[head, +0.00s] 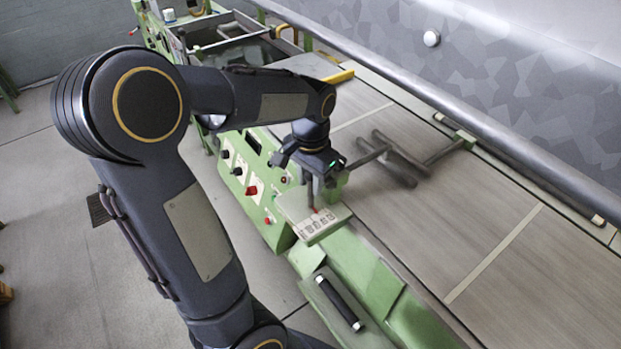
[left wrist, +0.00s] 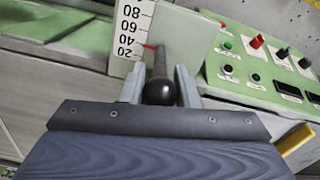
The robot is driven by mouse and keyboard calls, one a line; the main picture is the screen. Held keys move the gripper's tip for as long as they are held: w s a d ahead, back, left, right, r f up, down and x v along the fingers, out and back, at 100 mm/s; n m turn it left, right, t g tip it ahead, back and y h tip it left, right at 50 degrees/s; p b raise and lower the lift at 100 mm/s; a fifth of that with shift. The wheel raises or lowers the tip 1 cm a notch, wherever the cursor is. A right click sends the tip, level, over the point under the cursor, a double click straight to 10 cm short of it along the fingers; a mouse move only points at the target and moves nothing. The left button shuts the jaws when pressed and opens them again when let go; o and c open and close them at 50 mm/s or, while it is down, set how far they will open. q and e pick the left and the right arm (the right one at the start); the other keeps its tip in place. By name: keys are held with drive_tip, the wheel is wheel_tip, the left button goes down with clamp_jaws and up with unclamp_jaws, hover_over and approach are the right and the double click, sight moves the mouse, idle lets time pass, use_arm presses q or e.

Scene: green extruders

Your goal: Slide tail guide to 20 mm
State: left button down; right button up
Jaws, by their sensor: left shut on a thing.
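My left gripper (head: 318,188) is over the green machine's side, at the lever beside the scale plate. In the left wrist view its two fingers (left wrist: 160,88) stand on either side of the lever's round black knob (left wrist: 160,93), shut on it. The white scale plate (left wrist: 127,30) has a red pointer (left wrist: 148,46) by the 20 and 40 marks; I cannot tell the exact reading. The scale plate also shows in the head view (head: 318,222). The tail guide (head: 395,160), dark bars, lies over the grey belt. My right gripper is not in view.
A green control panel (head: 250,175) with knobs and buttons is beside the gripper, and also in the left wrist view (left wrist: 265,70). A long grey rail (head: 430,105) runs above the far belt edge. A black handle (head: 338,300) lies nearer on the green frame.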

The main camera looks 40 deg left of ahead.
use_arm(q)
drive_tip(key=shift+w+d+r, duration=0.1)
drive_tip(key=shift+w+d, duration=0.1)
drive_tip(key=shift+w, duration=0.4)
drive_tip(key=shift+w+d, duration=0.15)
drive_tip(key=shift+w, duration=0.45)
drive_tip(key=c, duration=1.1)
unclamp_jaws()
drive_tip(key=shift+w, duration=0.1)
wheel_tip(320, 180, up, 8)
drive_tip(key=shift+f, duration=0.1)
drive_tip(key=s+d+f+n+t+h, duration=0.1)
drive_tip(key=s+d+t, duration=0.1)
drive_tip(key=s, duration=0.3)
drive_tip(key=s+d+f+n+t+h, duration=0.1)
drive_tip(key=s+d, duration=0.4)
drive_tip(key=s, duration=0.1)
drive_tip(key=s+d+f+t+h, duration=0.1)
drive_tip(key=s+d+t, duration=0.1)
drive_tip(key=s+d, duration=0.2)
drive_tip(key=shift+s+f+n+t+h, duration=0.15)
drive_tip(key=shift+s+f+n+h, duration=0.05)
drive_tip(key=shift+s, duration=0.35)
drive_tip(key=shift+s+f+n+t+h, duration=0.15)
drive_tip(key=shift+s+n+h, duration=0.05)
drive_tip(key=shift+s, duration=0.3)
